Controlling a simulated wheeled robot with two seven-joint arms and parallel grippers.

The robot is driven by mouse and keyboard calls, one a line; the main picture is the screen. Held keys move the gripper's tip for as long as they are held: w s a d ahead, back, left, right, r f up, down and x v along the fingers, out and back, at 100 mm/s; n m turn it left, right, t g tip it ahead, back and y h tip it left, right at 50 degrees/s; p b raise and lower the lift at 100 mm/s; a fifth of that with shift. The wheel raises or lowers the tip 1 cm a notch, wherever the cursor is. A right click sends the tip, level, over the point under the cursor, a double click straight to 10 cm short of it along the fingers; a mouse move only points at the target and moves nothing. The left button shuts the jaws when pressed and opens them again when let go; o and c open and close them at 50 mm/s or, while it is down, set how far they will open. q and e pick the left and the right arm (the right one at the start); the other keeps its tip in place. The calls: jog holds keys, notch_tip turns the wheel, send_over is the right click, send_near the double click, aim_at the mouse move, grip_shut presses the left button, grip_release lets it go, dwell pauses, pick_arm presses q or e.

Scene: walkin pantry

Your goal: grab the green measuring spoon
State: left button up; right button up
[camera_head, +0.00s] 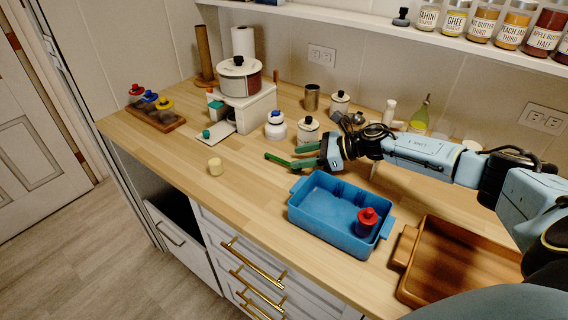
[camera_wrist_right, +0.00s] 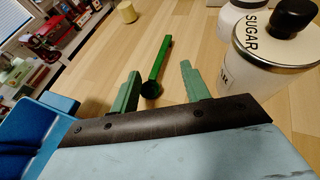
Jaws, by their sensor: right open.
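The green measuring spoon (camera_head: 276,158) lies on the wooden counter, left of my right gripper (camera_head: 301,156) in the head view. In the right wrist view, the spoon (camera_wrist_right: 159,62) has its long handle pointing away and its round dark bowl toward me. My right gripper (camera_wrist_right: 160,88) is open, its two green fingers apart on either side of the bowl end. I see no contact between fingers and spoon. My left gripper is not in view.
A blue bin (camera_head: 318,207) holding a red-capped container (camera_head: 367,221) stands just in front of the gripper. A white sugar canister (camera_wrist_right: 278,55) stands close on the right in the wrist view. A wooden tray (camera_head: 455,262) is at right.

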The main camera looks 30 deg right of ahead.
aim_at(283, 160)
jog(key=x, duration=0.4)
jog(key=shift+a+f, duration=0.15)
jog(key=shift+a, duration=0.1)
jog(key=shift+c, duration=0.3)
grip_shut()
